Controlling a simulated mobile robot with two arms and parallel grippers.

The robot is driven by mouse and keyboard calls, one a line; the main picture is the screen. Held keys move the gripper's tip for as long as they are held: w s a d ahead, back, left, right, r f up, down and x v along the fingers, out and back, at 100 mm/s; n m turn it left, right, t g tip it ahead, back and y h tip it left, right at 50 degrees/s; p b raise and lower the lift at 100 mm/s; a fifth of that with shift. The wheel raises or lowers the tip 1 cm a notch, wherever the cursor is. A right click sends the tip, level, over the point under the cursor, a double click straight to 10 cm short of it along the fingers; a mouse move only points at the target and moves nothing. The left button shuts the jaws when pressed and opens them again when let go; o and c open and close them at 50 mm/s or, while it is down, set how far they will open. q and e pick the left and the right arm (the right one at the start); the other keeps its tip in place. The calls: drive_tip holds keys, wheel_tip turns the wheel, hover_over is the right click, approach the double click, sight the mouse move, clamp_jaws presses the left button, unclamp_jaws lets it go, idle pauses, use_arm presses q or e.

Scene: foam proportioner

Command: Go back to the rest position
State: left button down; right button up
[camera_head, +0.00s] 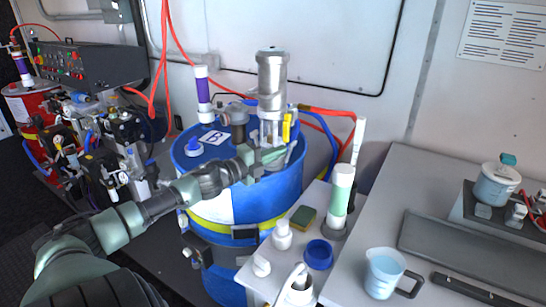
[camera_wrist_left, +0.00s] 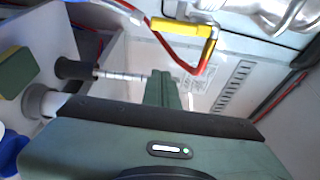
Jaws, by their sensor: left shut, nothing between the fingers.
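My left arm reaches in from the lower left of the head view. My left gripper (camera_head: 270,157) is at the lower part of the silver pump (camera_head: 272,80) on the blue drum (camera_head: 225,205). Whether it touches the pump cannot be told. In the left wrist view my green fingers (camera_wrist_left: 162,92) are together with nothing between them. A yellow handle (camera_wrist_left: 183,28) with a red part below it shows just beyond the fingers. My right gripper is not in view.
A grey bench (camera_head: 350,270) at right holds a sponge (camera_head: 303,218), a blue cup (camera_head: 319,254), a white-green cylinder (camera_head: 340,195) and a jug (camera_head: 383,272). Red hoses (camera_head: 165,60) hang behind the drum. A red drum (camera_head: 38,108) and machinery stand at left.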

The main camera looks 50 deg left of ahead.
use_arm(q)
drive_tip(key=shift+s+a, duration=0.2)
drive_tip(key=shift+s, duration=0.75)
